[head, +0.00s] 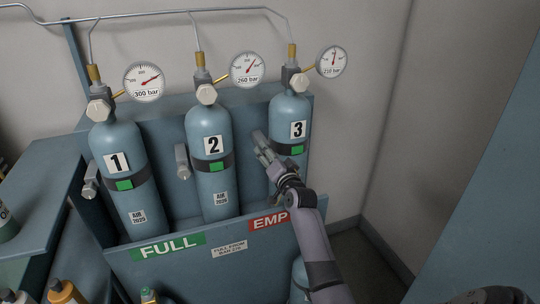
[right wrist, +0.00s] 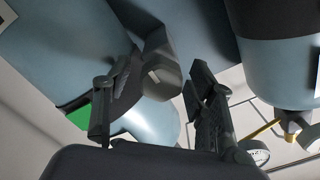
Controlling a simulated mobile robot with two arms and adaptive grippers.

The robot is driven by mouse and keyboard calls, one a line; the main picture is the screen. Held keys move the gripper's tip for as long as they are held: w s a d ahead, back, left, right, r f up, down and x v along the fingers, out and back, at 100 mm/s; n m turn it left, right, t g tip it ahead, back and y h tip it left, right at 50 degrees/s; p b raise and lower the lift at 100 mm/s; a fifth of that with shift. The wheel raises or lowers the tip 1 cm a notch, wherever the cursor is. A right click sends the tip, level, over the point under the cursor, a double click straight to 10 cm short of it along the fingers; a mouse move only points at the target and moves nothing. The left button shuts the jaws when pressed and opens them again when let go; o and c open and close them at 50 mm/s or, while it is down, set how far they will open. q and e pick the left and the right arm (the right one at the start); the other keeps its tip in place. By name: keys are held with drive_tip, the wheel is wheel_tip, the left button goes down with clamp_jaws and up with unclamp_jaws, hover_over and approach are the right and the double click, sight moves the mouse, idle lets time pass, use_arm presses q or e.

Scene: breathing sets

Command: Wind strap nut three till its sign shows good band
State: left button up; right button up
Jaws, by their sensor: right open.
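Cylinder 3 (head: 290,113) stands upright at the right end of the rack, held by a dark strap with a green sign (head: 297,150). My right gripper (head: 262,150) is at the left side of cylinder 3, where it hides strap nut three in the head view. In the right wrist view the gripper (right wrist: 155,100) is open, with a grey faceted nut (right wrist: 163,72) between and just beyond its fingers. I cannot tell whether a finger touches it. A green patch (right wrist: 78,117) shows left of the fingers.
Cylinder 2 (head: 208,130) and cylinder 1 (head: 112,140) stand to the left, with their strap nuts (head: 182,161) (head: 90,180) and green signs. Gauges and valve knobs sit above. The rack's front panel (head: 190,268) stands below. Floor is free at right.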

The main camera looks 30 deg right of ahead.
drive_tip(key=v, duration=1.2)
drive_tip(key=shift+f, duration=0.1)
idle(0.4)
